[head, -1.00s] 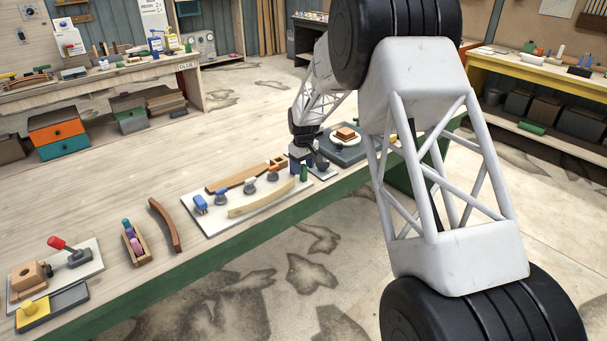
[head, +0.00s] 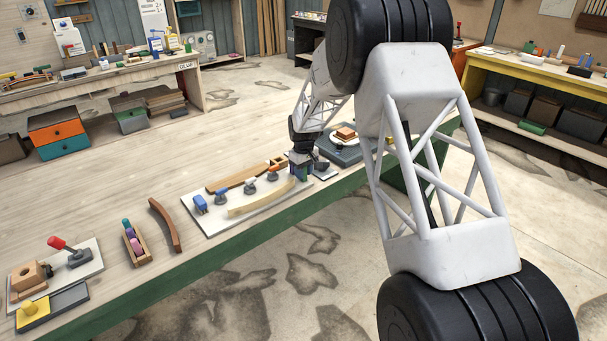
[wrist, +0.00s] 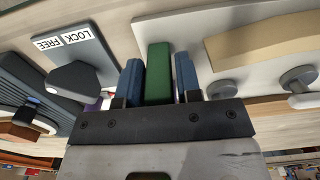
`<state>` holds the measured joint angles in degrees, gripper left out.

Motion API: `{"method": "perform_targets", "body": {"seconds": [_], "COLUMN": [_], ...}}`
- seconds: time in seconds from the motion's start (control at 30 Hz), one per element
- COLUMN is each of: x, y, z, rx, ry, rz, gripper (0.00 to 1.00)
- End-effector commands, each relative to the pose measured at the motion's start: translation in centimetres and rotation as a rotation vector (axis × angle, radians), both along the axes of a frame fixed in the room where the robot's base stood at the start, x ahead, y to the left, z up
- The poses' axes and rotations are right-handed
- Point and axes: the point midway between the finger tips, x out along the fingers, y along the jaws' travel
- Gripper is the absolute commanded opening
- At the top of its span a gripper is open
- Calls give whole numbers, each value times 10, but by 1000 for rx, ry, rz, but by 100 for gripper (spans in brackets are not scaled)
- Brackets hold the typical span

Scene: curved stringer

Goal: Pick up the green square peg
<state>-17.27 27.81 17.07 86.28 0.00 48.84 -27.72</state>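The green square peg (wrist: 158,75) stands between the two blue fingers of my gripper (wrist: 159,82) in the wrist view, with one finger close along each side. Whether the fingers press on it or leave a thin gap cannot be told. In the head view my gripper (head: 300,168) is low over the bench, and a bit of green peg (head: 301,175) shows between its fingers. The peg's lower end is hidden.
A pale board (head: 214,231) with a curved wooden stringer (head: 262,199) and several clamps lies left of my gripper. A grey plate marked LOCK and FREE (wrist: 75,50) is beside the gripper. A grey turntable-like base (head: 343,155) stands just beyond it.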

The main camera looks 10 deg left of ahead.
Motion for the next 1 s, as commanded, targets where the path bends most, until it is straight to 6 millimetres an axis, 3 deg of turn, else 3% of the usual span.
{"method": "perform_targets", "body": {"seconds": [0.03, 0.2, 0.63, 0.93, 1.0], "x": [0, 0, 0, 0, -7], "y": [0, 0, 0, 0, -2], "z": [0, 0, 5, 37, 36], "rx": [0, 0, 0, 1, 0], "ry": [0, 0, 0, -2, 1], "rz": [0, 0, 0, 0, 0], "gripper": [24, 0, 0, 0, 0]}}
